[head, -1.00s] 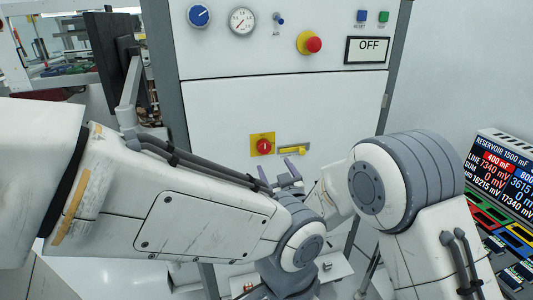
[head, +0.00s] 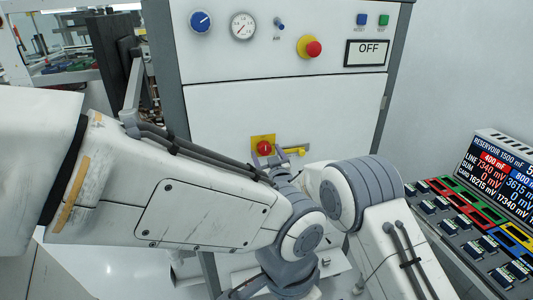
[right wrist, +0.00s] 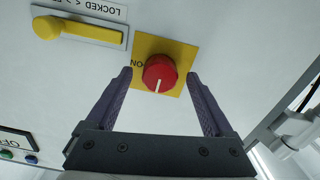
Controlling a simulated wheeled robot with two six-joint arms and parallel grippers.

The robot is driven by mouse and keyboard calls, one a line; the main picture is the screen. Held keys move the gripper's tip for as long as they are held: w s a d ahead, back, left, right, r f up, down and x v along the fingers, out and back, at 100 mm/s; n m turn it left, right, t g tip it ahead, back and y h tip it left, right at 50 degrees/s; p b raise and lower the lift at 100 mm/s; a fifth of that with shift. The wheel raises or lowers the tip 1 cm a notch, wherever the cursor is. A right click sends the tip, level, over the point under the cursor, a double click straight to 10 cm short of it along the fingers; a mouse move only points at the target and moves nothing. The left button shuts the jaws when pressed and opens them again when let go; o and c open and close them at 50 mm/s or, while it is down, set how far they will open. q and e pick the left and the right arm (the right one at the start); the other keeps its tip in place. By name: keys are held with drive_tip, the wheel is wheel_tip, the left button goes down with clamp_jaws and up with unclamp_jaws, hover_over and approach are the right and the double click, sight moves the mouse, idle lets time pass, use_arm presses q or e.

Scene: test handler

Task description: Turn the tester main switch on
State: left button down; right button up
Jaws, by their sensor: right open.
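The tester main switch is a red rotary knob (head: 264,147) on a yellow plate on the white cabinet front. My right gripper (head: 269,157) is in front of it, its purple fingers just below and beside the knob. In the right wrist view the knob (right wrist: 160,73) lies between the open fingers (right wrist: 162,76), with a gap on each side. Its white mark points down in that picture, and an ON label shows on the plate (right wrist: 146,44) left of the knob. I cannot tell whether the fingertips reach around the knob's depth. My left gripper is not seen.
A yellow latch handle (head: 296,152) is right of the switch; its plate reads LOCKED. Above are a display reading OFF (head: 369,52), a red emergency button (head: 313,48), a gauge (head: 243,26) and a blue dial (head: 200,18). A meter console (head: 500,180) stands at the right.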

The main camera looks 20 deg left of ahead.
drive_tip(key=shift+c, duration=0.4)
drive_tip(key=c, duration=1.3)
drive_tip(key=shift+f+m+b, duration=0.15)
drive_tip(key=shift+m+b, duration=0.15)
drive_tip(key=shift+b, duration=0.45)
drive_tip(key=m+b, duration=1.3)
drive_tip(key=b, duration=0.5)
drive_tip(key=shift+s+m, duration=0.1)
drive_tip(key=shift+m, duration=0.3)
drive_tip(key=shift+m+b, duration=1.8)
drive_tip(key=shift+b, duration=0.25)
drive_tip(key=shift+r, duration=0.2)
drive_tip(key=o, duration=1.4)
